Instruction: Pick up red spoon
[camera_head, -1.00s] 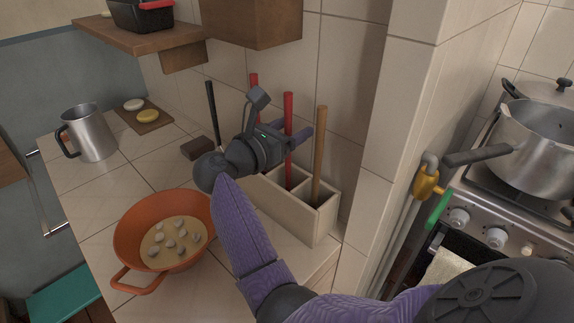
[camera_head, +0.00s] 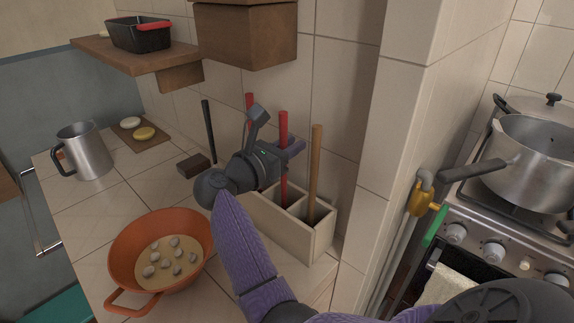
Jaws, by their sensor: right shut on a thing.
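Two red handles stand in a pale divided holder (camera_head: 318,243) against the tiled wall. The nearer one, the red spoon (camera_head: 284,130), stands upright with its lower end hidden inside the holder. The other red handle (camera_head: 249,103) is farther back, partly hidden behind my gripper. My right gripper (camera_head: 291,149) is shut on the nearer red spoon's handle, above the holder's rim. The wrist hides part of the grip. My left gripper is not in view.
A wooden handle (camera_head: 316,165) and a black handle (camera_head: 209,130) also stand near the wall. An orange pan (camera_head: 122,252) with pale pieces and a metal jug (camera_head: 88,152) are on the counter. A wooden block (camera_head: 245,38) hangs above. A pot (camera_head: 535,160) sits on the stove at right.

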